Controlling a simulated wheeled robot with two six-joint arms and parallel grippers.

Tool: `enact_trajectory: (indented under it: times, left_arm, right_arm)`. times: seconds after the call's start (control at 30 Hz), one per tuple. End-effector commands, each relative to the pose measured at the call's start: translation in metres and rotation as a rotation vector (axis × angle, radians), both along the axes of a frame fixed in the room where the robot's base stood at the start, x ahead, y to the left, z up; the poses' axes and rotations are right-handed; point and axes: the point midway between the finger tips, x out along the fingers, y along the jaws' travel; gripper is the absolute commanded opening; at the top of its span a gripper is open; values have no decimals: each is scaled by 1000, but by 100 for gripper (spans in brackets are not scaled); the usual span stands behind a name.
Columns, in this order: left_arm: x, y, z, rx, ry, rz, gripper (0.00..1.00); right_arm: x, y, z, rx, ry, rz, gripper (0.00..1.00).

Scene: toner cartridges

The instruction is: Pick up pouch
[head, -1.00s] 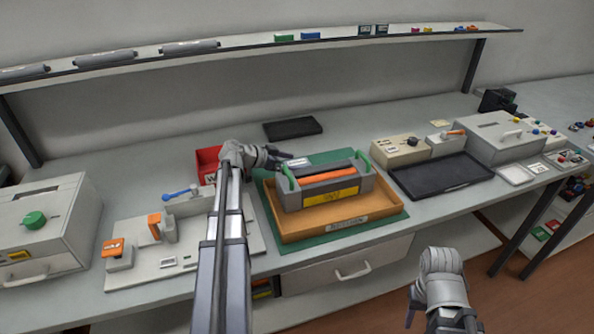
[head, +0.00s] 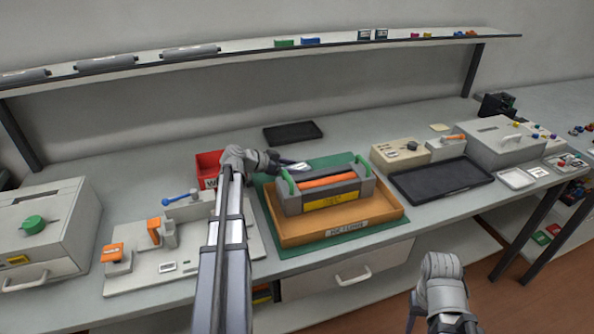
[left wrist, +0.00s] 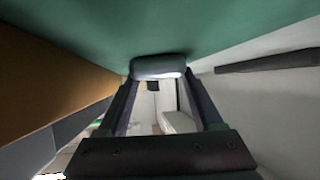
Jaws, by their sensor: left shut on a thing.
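The pouch (head: 293,167) is a small pale grey thing at the back left edge of the wooden tray, partly hidden by my gripper. My left gripper (head: 279,162) is shut on it. In the left wrist view the grey pouch (left wrist: 158,67) sits between the two fingertips, close to the green mat (left wrist: 200,25). I cannot tell whether the pouch touches the mat. My right gripper (head: 413,308) is low at the right, in front of the bench and away from the pouch; its fingers barely show.
The wooden tray (head: 290,236) holds a grey cartridge with green end handles (head: 325,190), just right of my left gripper. A red bin (head: 208,168) stands left of the gripper, a black tray (head: 293,131) behind. A larger black tray (head: 442,180) lies right.

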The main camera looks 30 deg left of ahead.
Motion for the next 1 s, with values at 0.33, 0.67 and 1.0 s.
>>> enact_trajectory:
  times: [0.33, 0.67, 1.0]
  left_arm:
    - [0, 0, 2, 1, 0, 0, 14]
    - [0, 0, 33, 0, 0, 0, 14]
    - [0, 0, 86, 0, 0, 0, 14]
  right_arm:
    - [0, 0, 2, 0, 0, 0, 50]
    - [0, 0, 33, 0, 0, 0, 50]
    - [0, 0, 86, 0, 0, -1, 50]
